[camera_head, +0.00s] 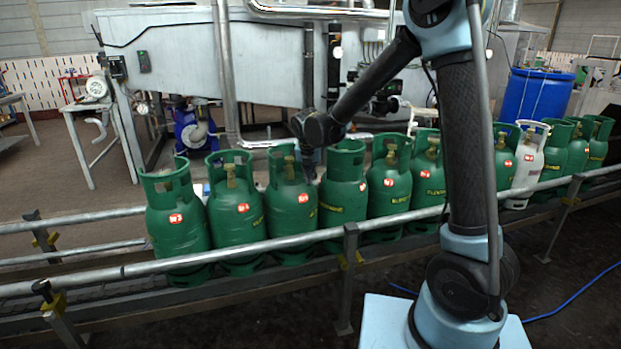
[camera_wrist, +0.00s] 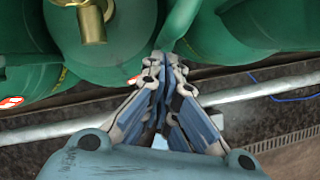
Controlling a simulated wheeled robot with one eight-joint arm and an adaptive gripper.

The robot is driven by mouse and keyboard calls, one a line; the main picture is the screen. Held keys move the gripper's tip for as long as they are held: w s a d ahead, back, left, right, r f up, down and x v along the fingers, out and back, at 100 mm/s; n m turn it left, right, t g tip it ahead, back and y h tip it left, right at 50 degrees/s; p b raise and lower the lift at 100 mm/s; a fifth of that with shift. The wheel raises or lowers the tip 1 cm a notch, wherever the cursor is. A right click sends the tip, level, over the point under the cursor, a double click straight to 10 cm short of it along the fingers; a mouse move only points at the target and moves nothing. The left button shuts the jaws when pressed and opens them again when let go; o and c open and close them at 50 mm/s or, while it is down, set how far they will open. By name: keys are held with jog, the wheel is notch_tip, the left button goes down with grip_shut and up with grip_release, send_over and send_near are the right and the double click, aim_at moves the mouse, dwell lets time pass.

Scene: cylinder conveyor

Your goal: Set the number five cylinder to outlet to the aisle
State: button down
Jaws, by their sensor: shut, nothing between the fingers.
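A row of green gas cylinders with red-and-white labels stands upright on the conveyor. Counted from the left, the fifth cylinder (camera_head: 388,190) stands left of my arm's column; I cannot read any number on it. My gripper (camera_head: 309,172) points down at collar height between the third cylinder (camera_head: 291,210) and the fourth cylinder (camera_head: 342,197). In the wrist view my gripper (camera_wrist: 168,58) is shut and empty, its tips close to a green collar; I cannot tell if they touch. A brass valve (camera_wrist: 92,22) shows inside a collar. Valve outlet directions are hard to make out.
A metal guard rail (camera_head: 200,255) runs along the conveyor's front. One white cylinder (camera_head: 529,165) stands among the green ones at right. A blue barrel (camera_head: 535,95) and grey machinery (camera_head: 180,60) are behind. A blue hose (camera_head: 575,300) lies on the floor.

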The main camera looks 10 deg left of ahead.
jog(key=shift+w, duration=0.1)
jog(key=shift+w, duration=0.65)
jog(key=shift+d, duration=0.1)
